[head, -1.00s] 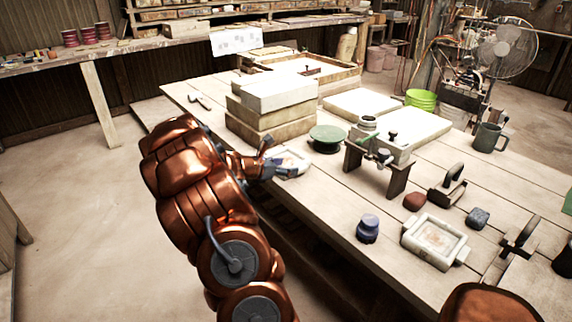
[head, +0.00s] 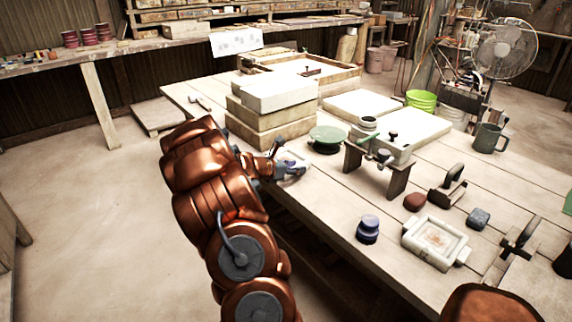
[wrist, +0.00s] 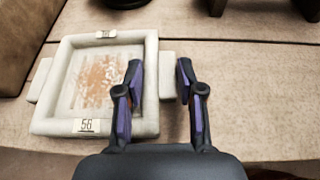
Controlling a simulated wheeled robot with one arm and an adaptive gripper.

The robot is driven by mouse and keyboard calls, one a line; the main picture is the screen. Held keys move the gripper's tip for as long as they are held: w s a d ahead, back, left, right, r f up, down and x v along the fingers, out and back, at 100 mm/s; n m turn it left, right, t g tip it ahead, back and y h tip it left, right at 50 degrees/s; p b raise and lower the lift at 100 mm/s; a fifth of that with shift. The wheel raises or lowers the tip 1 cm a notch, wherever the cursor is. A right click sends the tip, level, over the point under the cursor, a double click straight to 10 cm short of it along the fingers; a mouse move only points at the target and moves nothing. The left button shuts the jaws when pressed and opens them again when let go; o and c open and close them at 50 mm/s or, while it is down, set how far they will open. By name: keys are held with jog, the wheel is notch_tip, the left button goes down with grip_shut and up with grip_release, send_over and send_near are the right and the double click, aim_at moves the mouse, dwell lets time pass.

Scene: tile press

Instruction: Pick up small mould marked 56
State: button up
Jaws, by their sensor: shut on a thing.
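The small mould marked 56 (wrist: 80,127) is a pale square frame with a side tab on its left and right and a rust-stained hollow. It lies on the wooden table, and in the head view it (head: 299,157) is partly hidden by my gripper (head: 281,163). In the wrist view my gripper (wrist: 159,80) is shut on the mould's right side, one finger over the hollow by the right wall and the other beyond the right tab. I see no clear lift off the table.
Stacked plaster blocks (head: 272,117) stand behind the mould. A green round stand (head: 327,134) and a small wooden bench (head: 377,169) are to its right.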

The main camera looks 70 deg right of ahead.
grip_shut()
dwell(0.3)
